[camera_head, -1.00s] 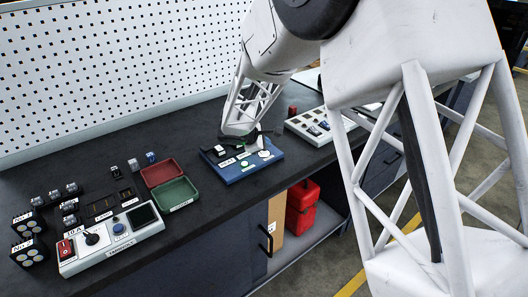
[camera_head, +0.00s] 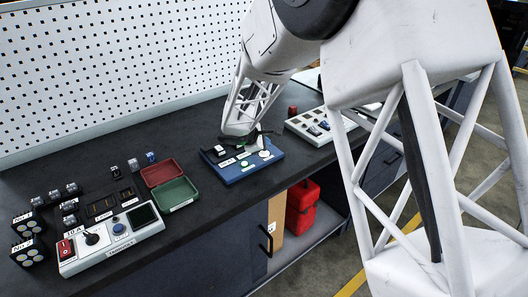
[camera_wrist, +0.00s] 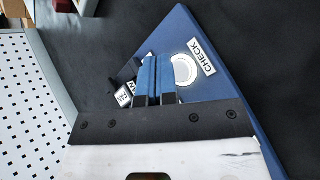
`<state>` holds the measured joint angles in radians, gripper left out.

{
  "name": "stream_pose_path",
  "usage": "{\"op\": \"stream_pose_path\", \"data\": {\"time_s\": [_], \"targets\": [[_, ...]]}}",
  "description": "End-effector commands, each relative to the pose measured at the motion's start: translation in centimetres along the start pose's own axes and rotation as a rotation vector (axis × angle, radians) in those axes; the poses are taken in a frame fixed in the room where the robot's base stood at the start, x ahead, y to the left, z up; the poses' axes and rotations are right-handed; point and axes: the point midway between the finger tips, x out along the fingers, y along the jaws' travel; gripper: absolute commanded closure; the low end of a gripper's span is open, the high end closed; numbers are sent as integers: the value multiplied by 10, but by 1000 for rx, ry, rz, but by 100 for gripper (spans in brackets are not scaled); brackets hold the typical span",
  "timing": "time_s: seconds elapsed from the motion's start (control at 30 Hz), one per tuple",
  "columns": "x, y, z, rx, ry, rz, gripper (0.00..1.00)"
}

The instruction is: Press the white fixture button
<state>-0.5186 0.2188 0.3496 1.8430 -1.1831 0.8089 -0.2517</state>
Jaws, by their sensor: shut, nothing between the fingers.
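The blue fixture plate (camera_head: 236,176) lies on the dark bench. A round white button (camera_head: 265,154) sits on its right part. In the wrist view the white button (camera_wrist: 185,70) is beside the label reading CHECK, and part of it is hidden by a finger. My gripper (camera_wrist: 154,62) is shut, with its two blue fingers together and empty, just left of the button in that view. In the head view my gripper (camera_head: 257,141) hangs over the back of the plate. Whether the fingers touch anything is not clear.
A dark block with a white part (camera_head: 215,152) stands on the plate's left. A pale tray of parts (camera_head: 313,127) is to the right. The perforated wall stands behind.

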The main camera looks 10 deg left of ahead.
Motion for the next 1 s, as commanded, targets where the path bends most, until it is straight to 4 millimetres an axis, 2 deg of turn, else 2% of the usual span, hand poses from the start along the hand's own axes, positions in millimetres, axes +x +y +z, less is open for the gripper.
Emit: {"op": "stream_pose_path", "data": {"time_s": [1.0], "targets": [[7,-5,-5,0,0,0,100]]}}
